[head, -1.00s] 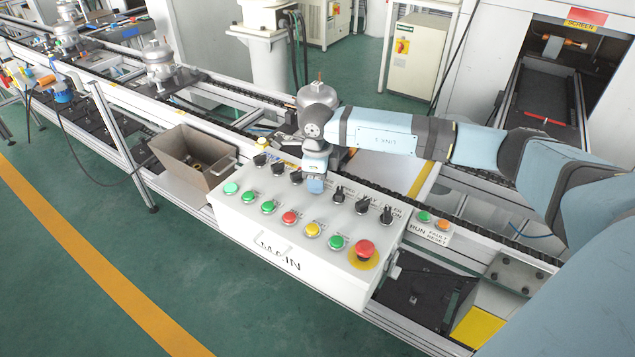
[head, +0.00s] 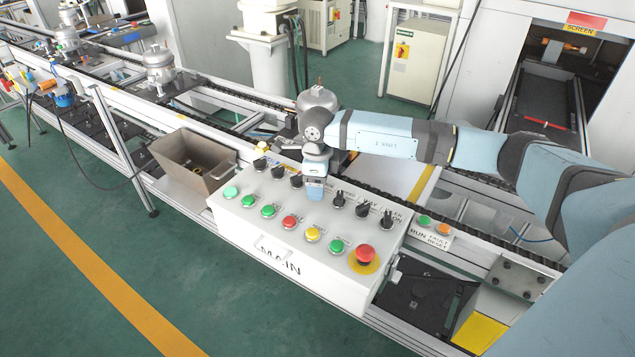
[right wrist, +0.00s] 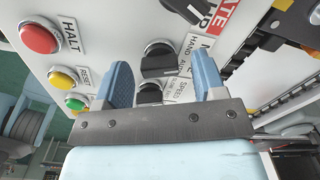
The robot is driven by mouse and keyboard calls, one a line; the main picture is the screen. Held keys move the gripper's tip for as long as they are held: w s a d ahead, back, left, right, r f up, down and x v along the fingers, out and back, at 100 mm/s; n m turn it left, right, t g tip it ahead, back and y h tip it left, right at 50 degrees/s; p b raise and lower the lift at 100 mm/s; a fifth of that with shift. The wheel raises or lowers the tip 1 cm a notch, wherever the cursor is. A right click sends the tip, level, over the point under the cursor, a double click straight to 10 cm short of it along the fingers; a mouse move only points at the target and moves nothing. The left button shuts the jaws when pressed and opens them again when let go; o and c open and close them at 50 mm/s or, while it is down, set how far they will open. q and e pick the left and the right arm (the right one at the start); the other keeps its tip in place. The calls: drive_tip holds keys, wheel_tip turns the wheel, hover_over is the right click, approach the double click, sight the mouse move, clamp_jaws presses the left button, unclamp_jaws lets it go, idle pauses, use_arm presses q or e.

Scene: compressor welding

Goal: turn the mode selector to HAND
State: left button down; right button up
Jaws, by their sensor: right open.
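The white control box (head: 285,250) carries a row of black selector knobs and a row of coloured buttons. In the right wrist view, a black knob (right wrist: 158,60) stands beside a label reading HAND and AUTO. It lies ahead of the gap between the blue fingertips. My right gripper (head: 314,190) is low over the knob row in the head view and hides part of it. In the right wrist view my right gripper (right wrist: 163,78) is open, with its fingers apart and nothing visibly clamped. Contact with the knob cannot be told. My left gripper is not in view.
A SPEED knob (right wrist: 150,93) sits close by, partly behind the gripper. A red HALT button (right wrist: 40,38) and a yellow RESET button (right wrist: 62,80) are to the left. A red mushroom button (head: 366,253) is at the box's right end. A brown bin (head: 190,160) stands left.

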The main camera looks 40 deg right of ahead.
wheel_tip(320, 180, up, 14)
drive_tip(key=b, duration=0.1)
drive_tip(key=shift+f, duration=0.15)
idle(0.8)
